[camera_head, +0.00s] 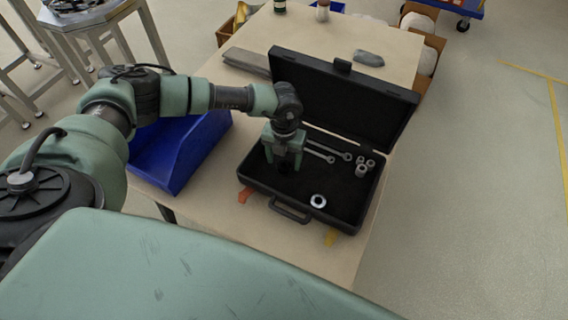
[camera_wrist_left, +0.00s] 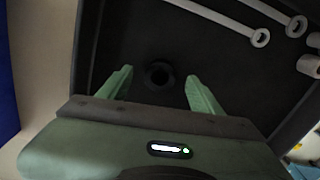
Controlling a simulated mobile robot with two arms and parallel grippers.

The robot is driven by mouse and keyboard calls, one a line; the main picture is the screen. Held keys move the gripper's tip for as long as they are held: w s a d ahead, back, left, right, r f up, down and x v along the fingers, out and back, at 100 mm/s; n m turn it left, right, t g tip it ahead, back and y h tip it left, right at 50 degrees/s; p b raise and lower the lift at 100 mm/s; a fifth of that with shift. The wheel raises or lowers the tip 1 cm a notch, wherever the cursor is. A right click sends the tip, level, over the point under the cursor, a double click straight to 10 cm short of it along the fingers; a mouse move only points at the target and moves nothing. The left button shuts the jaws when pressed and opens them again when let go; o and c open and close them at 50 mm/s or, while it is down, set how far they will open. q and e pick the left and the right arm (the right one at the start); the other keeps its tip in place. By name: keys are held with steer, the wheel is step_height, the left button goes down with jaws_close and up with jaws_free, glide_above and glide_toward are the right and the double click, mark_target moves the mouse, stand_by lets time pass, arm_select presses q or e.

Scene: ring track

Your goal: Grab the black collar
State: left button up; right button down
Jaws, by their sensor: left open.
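The black collar (camera_wrist_left: 160,75) is a small dark ring lying on the dark floor of the open black toolbox (camera_head: 290,204). In the left wrist view it sits between and a little beyond my left gripper's two green fingers (camera_wrist_left: 159,88), which are spread apart and empty. In the head view my left gripper (camera_head: 283,165) points down into the left part of the toolbox, and the collar is hard to make out beneath it. My right gripper is not in view.
A shiny metal ring (camera_head: 318,201), wrenches (camera_head: 326,152) and several sockets (camera_head: 361,170) lie in the toolbox. Its raised lid (camera_head: 345,100) stands behind. A blue bin (camera_head: 180,150) is left of it on the table (camera_head: 320,262). A grey cloth-like item (camera_head: 369,58) lies at the back.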

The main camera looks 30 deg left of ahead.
arm_select(q)
steer(key=shift+f, duration=0.85)
jaws_close()
steer(key=shift+r, duration=0.1)
